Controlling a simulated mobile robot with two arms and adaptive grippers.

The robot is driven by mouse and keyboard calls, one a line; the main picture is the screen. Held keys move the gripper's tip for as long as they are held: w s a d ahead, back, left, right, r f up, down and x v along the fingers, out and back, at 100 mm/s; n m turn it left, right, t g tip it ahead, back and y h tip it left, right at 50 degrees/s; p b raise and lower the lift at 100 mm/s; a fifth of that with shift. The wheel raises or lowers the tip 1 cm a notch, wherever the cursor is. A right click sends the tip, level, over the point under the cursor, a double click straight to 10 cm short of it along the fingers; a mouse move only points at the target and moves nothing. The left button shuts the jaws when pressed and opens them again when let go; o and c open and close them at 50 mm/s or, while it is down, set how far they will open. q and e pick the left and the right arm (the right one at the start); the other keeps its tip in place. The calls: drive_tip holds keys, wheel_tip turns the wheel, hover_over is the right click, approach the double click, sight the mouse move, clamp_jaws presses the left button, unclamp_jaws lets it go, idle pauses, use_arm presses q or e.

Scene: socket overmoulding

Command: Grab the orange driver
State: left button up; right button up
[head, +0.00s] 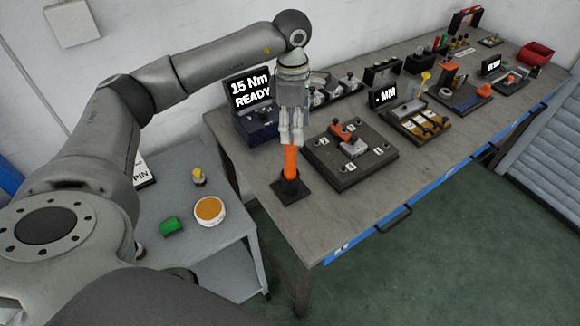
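The orange driver (290,162) stands upright in a black square-based holder (291,190) near the front left corner of the long bench. My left gripper (291,140) points down directly over the driver, with its fingertips at the driver's top end. The fingers hide the upper end of the driver, and I cannot tell whether they are closed on it or only around it. The driver's lower end is hidden in the holder. My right gripper is out of view.
A screen reading "15 Nm READY" (249,90) stands behind the driver. A dark fixture plate (350,155) is close on the right. More fixtures and a red bin (537,53) line the bench (420,180). A lower side table (195,240) holds a round orange-topped container (209,210) and a green block (171,226).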

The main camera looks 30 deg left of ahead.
sight(290, 155)
use_arm(q)
drive_tip(key=shift+a+r+y, duration=0.1)
drive_tip(key=shift+a+y, duration=0.2)
drive_tip(key=shift+a, duration=0.35)
drive_tip(key=shift+s+a+f, duration=0.1)
drive_tip(key=shift+f, duration=0.25)
wheel_tip(290, 155, down, 4)
drive_tip(key=shift+f+p, duration=0.25)
drive_tip(key=shift+p, duration=0.6)
drive_tip(key=shift+s+d+f+p, duration=0.1)
drive_tip(key=shift+d+f+p, duration=0.1)
drive_tip(key=shift+f+p, duration=0.3)
wheel_tip(290, 155, down, 4)
drive_tip(key=shift+s+d+p, duration=0.15)
drive_tip(key=shift+p, duration=0.85)
drive_tip(key=shift+f, duration=0.2)
drive_tip(key=shift+r, duration=0.1)
clamp_jaws()
